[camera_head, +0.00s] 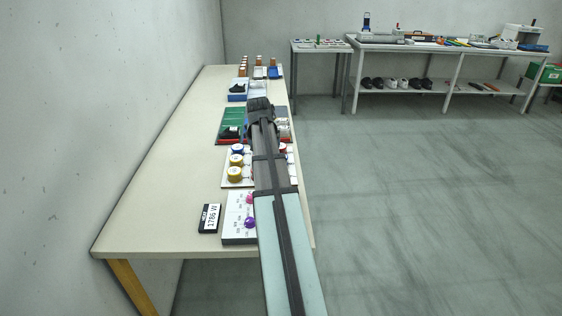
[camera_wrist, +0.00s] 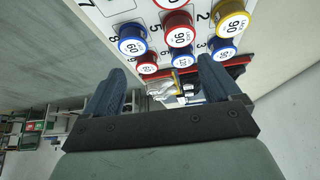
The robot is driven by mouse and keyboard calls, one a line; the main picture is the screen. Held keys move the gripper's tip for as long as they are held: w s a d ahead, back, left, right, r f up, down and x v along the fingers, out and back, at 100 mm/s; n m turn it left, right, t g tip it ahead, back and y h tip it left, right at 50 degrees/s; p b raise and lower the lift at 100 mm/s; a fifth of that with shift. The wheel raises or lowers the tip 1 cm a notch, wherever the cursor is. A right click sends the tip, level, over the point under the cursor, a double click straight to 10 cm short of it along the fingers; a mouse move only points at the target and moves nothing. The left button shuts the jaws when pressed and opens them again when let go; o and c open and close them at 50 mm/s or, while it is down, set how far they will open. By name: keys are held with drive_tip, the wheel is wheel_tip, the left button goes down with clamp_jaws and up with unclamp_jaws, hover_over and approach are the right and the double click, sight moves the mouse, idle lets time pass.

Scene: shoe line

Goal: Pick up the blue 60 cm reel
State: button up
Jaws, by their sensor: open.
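The blue 60 cm reel (camera_wrist: 132,40) stands on the white numbered board (camera_wrist: 112,8) in the wrist view, beside the figure 8. Its round label faces the camera, and its 60 looks turned over. In the head view I cannot pick it out; my arm covers part of the board. My gripper (camera_wrist: 160,85) is open, with nothing seen between its two dark fingers. The reel shows past the fingertips, nearer the left finger, and apart from it.
Red reels (camera_wrist: 178,32) (camera_wrist: 147,62), a yellow reel (camera_wrist: 232,24) and another blue reel (camera_wrist: 222,50) stand close by. In the head view, a green tray (camera_head: 229,117) lies behind the board. The table's left side (camera_head: 160,190) is clear.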

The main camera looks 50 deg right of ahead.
drive_tip(key=s+d+m, duration=0.1)
drive_tip(key=s+d, duration=0.2)
drive_tip(key=d, duration=0.1)
drive_tip(key=x, duration=0.8)
drive_tip(key=shift+d+r, duration=0.1)
drive_tip(key=shift+d, duration=0.3)
drive_tip(key=shift+a+f+x, duration=0.1)
drive_tip(key=shift+a+x, duration=0.05)
drive_tip(key=shift+x, duration=1.15)
drive_tip(key=shift+a+f+x, duration=0.1)
drive_tip(key=shift+a+x, duration=0.05)
drive_tip(key=shift+x, duration=1.2)
drive_tip(key=shift+s, duration=0.2)
drive_tip(key=c, duration=1.1)
drive_tip(key=shift+r, duration=0.15)
